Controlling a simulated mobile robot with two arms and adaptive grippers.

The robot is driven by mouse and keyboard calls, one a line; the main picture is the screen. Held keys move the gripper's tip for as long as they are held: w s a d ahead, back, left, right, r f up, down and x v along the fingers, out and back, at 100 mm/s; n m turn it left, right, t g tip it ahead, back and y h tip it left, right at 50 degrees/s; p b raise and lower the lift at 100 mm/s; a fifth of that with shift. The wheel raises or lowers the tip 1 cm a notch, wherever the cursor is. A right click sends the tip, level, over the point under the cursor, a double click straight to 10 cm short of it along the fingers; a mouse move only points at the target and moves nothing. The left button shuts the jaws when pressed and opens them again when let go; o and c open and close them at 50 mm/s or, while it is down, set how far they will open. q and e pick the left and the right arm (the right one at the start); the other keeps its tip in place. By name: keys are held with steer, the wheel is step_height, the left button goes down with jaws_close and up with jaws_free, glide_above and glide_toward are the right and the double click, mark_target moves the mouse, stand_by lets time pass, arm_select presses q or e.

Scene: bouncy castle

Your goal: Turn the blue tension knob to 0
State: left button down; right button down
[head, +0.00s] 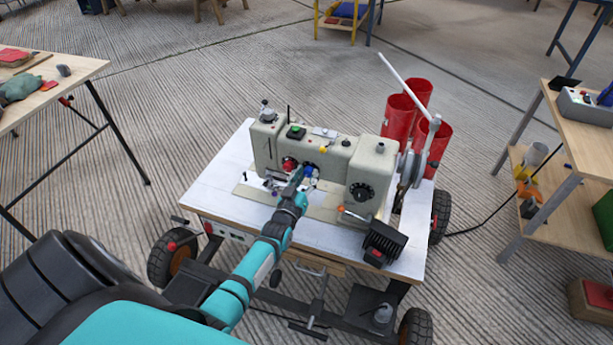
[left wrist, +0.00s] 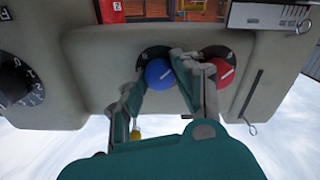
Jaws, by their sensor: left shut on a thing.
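The blue tension knob (left wrist: 158,74) sits on the front of the cream sewing machine (head: 347,160), and a little of it shows in the head view (head: 308,171). My left gripper (head: 299,174) reaches the machine's front. In the left wrist view its fingers lie on either side of the blue knob, shut on it. A white pointer line on the knob slants up to the right in that view. The dark scale behind the knob is partly hidden, and its numbers are not legible. My right gripper is not in view.
A red knob (left wrist: 222,71) sits close beside the blue one, near one finger. A black numbered dial (head: 361,192) is further right on the machine. The machine stands on a white wheeled cart (head: 222,187). Red cylinders (head: 398,118) stand behind. Tables flank the cart.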

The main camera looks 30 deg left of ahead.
arm_select(q)
steer(key=shift+f, duration=0.1)
steer(key=c, duration=1)
jaws_free()
steer(key=v, duration=1.2)
steer(key=shift+s, duration=0.1)
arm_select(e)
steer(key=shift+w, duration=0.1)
